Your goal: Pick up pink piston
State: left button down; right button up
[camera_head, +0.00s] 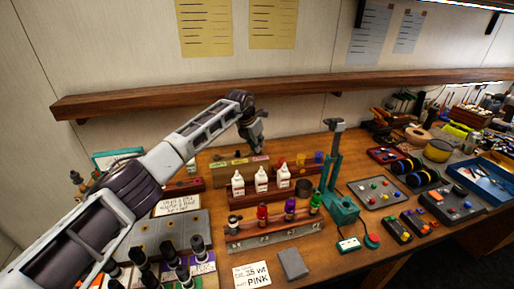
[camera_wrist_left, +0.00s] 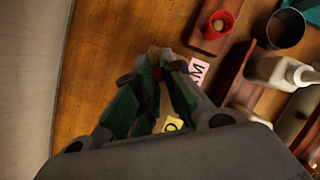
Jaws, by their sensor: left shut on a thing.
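My left gripper (camera_head: 258,147) is over the back of the bench, above a wooden block with coloured labels (camera_head: 222,173). In the left wrist view the fingers (camera_wrist_left: 155,88) are closed together on something small, of which only a thin reddish sliver shows between them. I cannot tell whether it is the pink piston. A pink label (camera_wrist_left: 198,70) and a yellow label (camera_wrist_left: 173,125) show beside the fingers in the left wrist view. I cannot make out a pink piston elsewhere. My right gripper is not in view.
White bottles (camera_head: 261,180) stand in front of the labelled block. A rack (camera_head: 275,240) with coloured-capped bottles is nearer. A teal press (camera_head: 340,207) stands right of it. A red cup (camera_wrist_left: 219,24) and a dark round cup (camera_wrist_left: 285,28) are near the fingers. A wooden shelf (camera_head: 180,97) runs behind.

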pick_arm(q)
notch_tip(320, 180, up, 8)
jog(key=shift+r+b, duration=0.15)
jog(key=shift+b, duration=0.3)
jog(key=shift+r, duration=0.55)
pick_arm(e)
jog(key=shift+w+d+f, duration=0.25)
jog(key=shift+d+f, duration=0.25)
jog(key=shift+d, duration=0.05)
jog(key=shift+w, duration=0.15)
pick_arm(q)
jog(key=shift+r, duration=0.15)
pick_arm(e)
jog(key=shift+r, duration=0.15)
pick_arm(q)
notch_tip(320, 180, up, 14)
jog(key=p, duration=1.1)
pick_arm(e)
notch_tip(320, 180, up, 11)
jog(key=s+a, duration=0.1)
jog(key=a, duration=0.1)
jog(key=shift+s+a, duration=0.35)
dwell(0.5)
